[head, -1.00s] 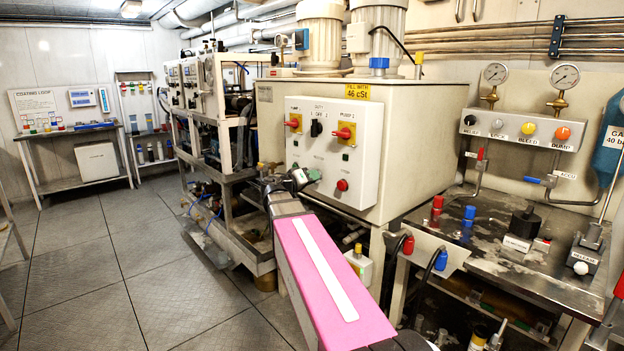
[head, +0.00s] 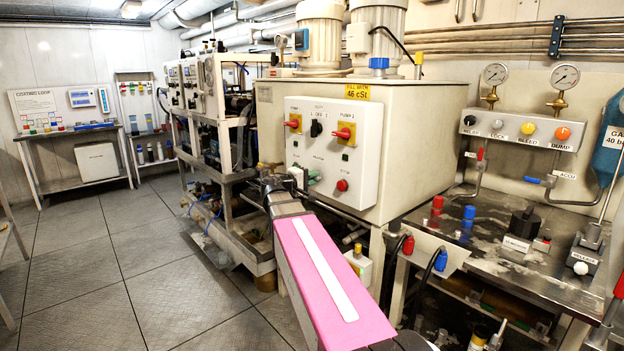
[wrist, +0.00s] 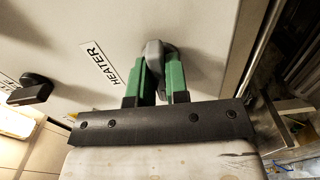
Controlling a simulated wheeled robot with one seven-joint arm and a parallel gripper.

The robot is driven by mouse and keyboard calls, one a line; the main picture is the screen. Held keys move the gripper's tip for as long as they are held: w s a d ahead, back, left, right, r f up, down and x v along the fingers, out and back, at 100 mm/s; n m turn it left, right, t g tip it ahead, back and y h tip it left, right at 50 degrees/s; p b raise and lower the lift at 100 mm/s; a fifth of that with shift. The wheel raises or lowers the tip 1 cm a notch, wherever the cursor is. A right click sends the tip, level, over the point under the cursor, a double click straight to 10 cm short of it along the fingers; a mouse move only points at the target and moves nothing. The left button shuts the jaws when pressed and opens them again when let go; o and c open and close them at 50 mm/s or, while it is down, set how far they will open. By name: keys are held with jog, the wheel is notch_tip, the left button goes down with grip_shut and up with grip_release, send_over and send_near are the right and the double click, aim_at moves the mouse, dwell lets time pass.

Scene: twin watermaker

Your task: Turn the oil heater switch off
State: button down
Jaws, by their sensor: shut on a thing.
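The heater switch (wrist: 155,50) is a grey knob on a pale panel, beside a white label reading HEATER (wrist: 100,64) in the wrist view. My gripper (wrist: 161,72) has green fingers on either side of the knob and is shut on it. The fingers hide part of the knob, so its exact setting cannot be read. In the head view my gripper (head: 305,178) is at the lower left of the white control panel (head: 366,160); the heater knob itself is hard to make out there.
Another dark knob (wrist: 32,90) sits left of the label in the wrist view. The control panel also carries red handles on yellow plates (head: 344,132), a black selector (head: 316,128) and a red button (head: 342,185). Open floor (head: 130,250) lies to the left.

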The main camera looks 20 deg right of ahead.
jog(key=shift+n, duration=0.3)
dwell(0.4)
jog(key=c, duration=1.1)
grip_release()
jog(key=shift+a, duration=0.1)
jog(key=v, duration=1)
jog(key=shift+s+a, duration=0.15)
jog(key=shift+a, duration=0.15)
jog(key=s+f+m+g+y, duration=0.1)
jog(key=s+f+g+y, duration=0.2)
jog(key=f, duration=0.9)
jog(key=s+f+g+y, duration=0.1)
jog(key=s+f+y, duration=0.35)
jog(key=f, duration=0.75)
jog(key=s+a+f+m+y, duration=0.1)
jog(key=s+a+f+y, duration=0.1)
jog(key=a+f+y, duration=0.1)
jog(key=s+a+f+m+g+y, duration=0.1)
jog(key=s+a+f+y, duration=0.1)
jog(key=f, duration=0.3)
jog(key=s+a+f+m+g+y, duration=0.1)
jog(key=s+a+f+y, duration=0.2)
jog(key=a+f+y, duration=0.1)
jog(key=shift+s+f+y, duration=0.15)
jog(key=shift+f+y, duration=0.1)
jog(key=shift+f, duration=0.3)
